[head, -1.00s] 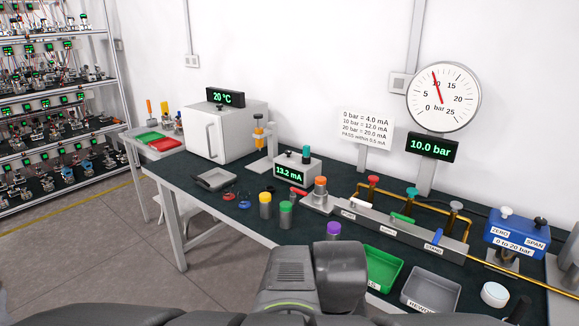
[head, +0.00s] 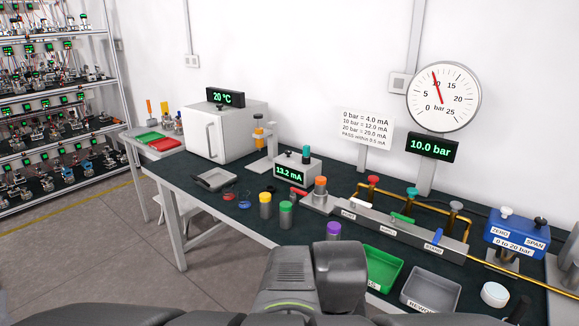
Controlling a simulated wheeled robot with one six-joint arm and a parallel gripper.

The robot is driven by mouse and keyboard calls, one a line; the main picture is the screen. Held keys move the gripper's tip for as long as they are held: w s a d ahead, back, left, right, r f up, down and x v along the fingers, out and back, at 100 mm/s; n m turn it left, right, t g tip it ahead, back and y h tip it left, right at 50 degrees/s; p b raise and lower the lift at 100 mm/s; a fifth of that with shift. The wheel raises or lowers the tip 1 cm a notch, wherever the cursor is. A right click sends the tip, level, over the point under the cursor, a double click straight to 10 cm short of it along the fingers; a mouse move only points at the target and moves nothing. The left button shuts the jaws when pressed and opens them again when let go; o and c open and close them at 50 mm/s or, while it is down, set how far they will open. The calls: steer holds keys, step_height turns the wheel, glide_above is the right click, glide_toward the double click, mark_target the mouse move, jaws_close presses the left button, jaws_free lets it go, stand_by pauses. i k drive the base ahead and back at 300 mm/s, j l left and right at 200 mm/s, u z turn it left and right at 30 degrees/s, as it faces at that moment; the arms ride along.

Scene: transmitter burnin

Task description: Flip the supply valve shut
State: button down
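A grey valve manifold (head: 400,231) lies along the right part of the bench, with brass pipes behind it. Along it are a white lever (head: 361,203), a green lever (head: 402,218) and a blue lever (head: 437,236). Small labels sit on its front face, too small to read surely, so I cannot tell which lever is the supply valve. The round gauge (head: 444,97) points near 10, and the display (head: 433,148) below it reads 10.0 bar. Part of my arm shows at the bottom centre, but my gripper's fingers are not in view.
A green tray (head: 383,268) and a grey tray (head: 431,291) lie in front of the manifold. Yellow, green and purple-topped cylinders stand left of them. A blue calibrator box (head: 516,236) is at the right. A display (head: 290,174) reads 13.2 mA. A white oven (head: 226,131) stands at the back left.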

mark_target(393, 215)
steer(key=i+l, duration=0.2)
steer(key=l, duration=0.15)
steer(key=i+l+z, duration=0.1)
steer(key=l, duration=0.3)
steer(key=i+l, duration=0.3)
